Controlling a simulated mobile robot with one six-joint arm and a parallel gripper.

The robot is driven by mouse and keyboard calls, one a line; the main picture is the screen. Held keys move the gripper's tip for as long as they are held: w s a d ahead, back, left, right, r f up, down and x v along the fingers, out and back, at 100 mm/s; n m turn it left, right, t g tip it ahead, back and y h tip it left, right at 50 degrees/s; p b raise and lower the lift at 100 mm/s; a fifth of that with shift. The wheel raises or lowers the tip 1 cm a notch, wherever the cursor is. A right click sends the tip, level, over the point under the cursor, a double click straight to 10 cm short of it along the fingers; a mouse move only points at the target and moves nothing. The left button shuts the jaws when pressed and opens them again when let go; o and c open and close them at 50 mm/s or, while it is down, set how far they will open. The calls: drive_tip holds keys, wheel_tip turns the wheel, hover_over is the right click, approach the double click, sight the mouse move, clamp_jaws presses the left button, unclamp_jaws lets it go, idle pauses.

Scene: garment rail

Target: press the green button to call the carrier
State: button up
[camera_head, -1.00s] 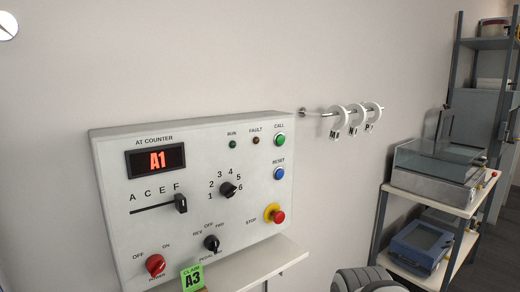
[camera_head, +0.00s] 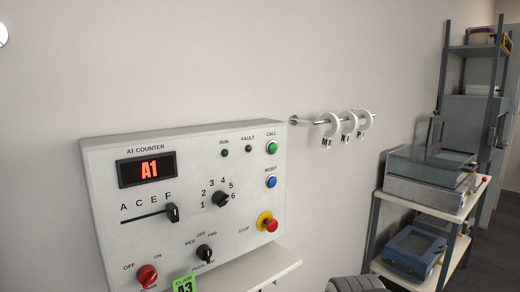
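The green CALL button (camera_head: 272,147) is at the top right of the light grey control panel (camera_head: 120,237) on the wall. Nothing touches or covers the button. My gripper is not in view. A grey rounded part (camera_head: 355,284) shows at the bottom edge, apart from the panel; it looks like part of my arm.
The blue RESET button (camera_head: 271,182) and red STOP button (camera_head: 271,225) are below CALL. A red power knob (camera_head: 147,275) and green A3 claim tag (camera_head: 184,285) are low. A ledge (camera_head: 255,268) juts out underneath. A wall rail (camera_head: 302,122) holds white rings. A cart (camera_head: 430,202) stands right.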

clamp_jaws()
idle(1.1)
